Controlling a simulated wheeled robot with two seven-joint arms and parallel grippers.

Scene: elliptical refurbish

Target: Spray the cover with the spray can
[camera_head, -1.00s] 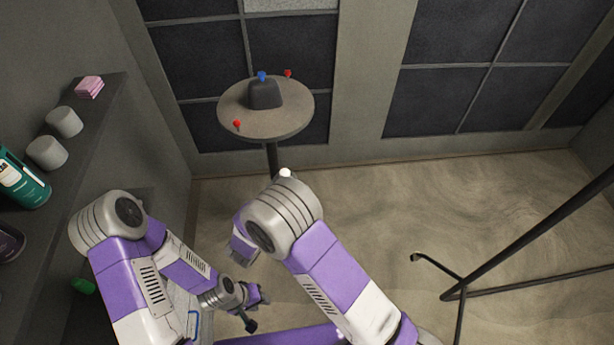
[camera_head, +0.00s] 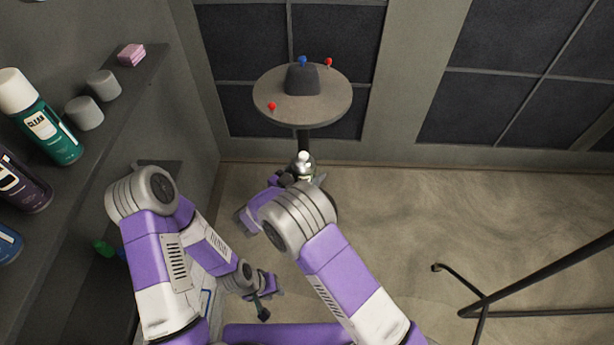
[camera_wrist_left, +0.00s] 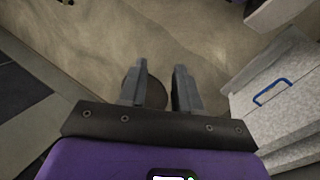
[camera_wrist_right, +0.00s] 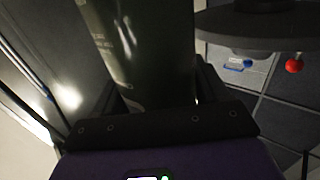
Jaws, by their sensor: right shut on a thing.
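A dark grey cover-like block (camera_head: 301,82) stands on a small round table (camera_head: 330,100), with a blue-headed pin (camera_head: 302,61) at its top. My right gripper (camera_head: 291,180) is shut on a spray can (camera_head: 304,162), whose pale cap shows just in front of and below the table. My right arm hides part of this can. In the right wrist view the dark green can (camera_wrist_right: 140,50) fills the space between the fingers, with the table underside to its right. My left gripper (camera_head: 263,293) hangs low; in the left wrist view its fingers (camera_wrist_left: 158,85) are apart and empty.
Two red-headed pins (camera_head: 272,106) (camera_head: 328,62) are at the table's edge. A wall shelf (camera_head: 120,105) at left holds a green bottle (camera_head: 47,128), a purple bottle (camera_head: 22,186), grey cups (camera_head: 84,113) and pink sponges (camera_head: 131,54). Black rails (camera_head: 545,275) stand at right.

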